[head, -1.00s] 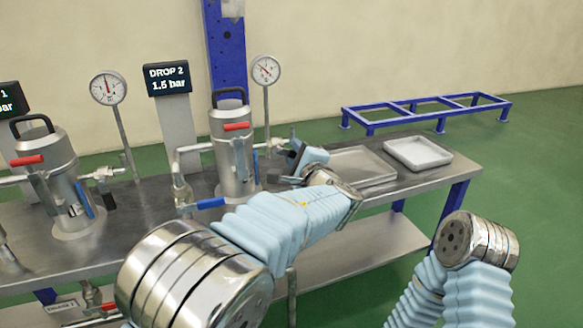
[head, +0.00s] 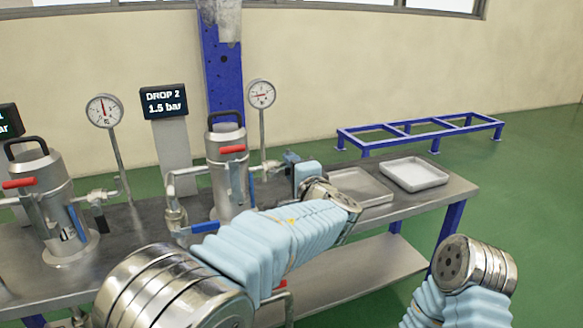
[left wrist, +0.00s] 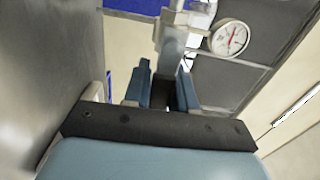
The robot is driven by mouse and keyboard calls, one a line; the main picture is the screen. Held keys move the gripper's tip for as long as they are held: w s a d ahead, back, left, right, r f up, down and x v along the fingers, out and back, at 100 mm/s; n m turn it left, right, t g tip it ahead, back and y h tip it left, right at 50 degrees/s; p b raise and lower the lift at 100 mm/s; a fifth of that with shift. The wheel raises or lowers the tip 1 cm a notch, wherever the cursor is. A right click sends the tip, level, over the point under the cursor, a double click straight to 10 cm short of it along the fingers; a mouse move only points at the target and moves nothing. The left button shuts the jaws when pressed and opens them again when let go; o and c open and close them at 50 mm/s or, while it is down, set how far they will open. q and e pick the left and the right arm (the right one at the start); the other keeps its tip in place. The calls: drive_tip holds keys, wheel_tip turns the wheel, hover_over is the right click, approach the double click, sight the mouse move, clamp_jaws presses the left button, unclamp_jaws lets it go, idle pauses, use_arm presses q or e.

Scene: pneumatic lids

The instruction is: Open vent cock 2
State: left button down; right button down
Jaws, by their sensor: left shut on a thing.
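The drop 2 vessel (head: 228,180) is a steel pot with a black top handle, a red lever (head: 233,149) and a blue strip down its side. A pipe fitting (head: 268,168) on its right side leads to my left gripper (head: 289,162), which seems to be at vent cock 2. The cock's handle is mostly hidden by the gripper. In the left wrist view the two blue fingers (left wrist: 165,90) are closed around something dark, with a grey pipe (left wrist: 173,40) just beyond. My right gripper is out of view; only its arm shows at lower right.
The drop 2 display (head: 165,101) reads 1.5 bar. A gauge (head: 261,95) stands behind the fitting. A blue-handled valve (head: 205,227) is at the vessel's front left. Two trays (head: 413,174) lie at the table's right. Another vessel (head: 45,200) stands left.

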use_arm(q)
drive_tip(key=c, duration=1)
unclamp_jaws()
drive_tip(key=shift+s, duration=0.1)
drive_tip(key=v, duration=1.3)
drive_tip(key=shift+s+d+p, duration=0.2)
drive_tip(key=shift+s+p, duration=0.1)
drive_tip(key=shift+p, duration=0.05)
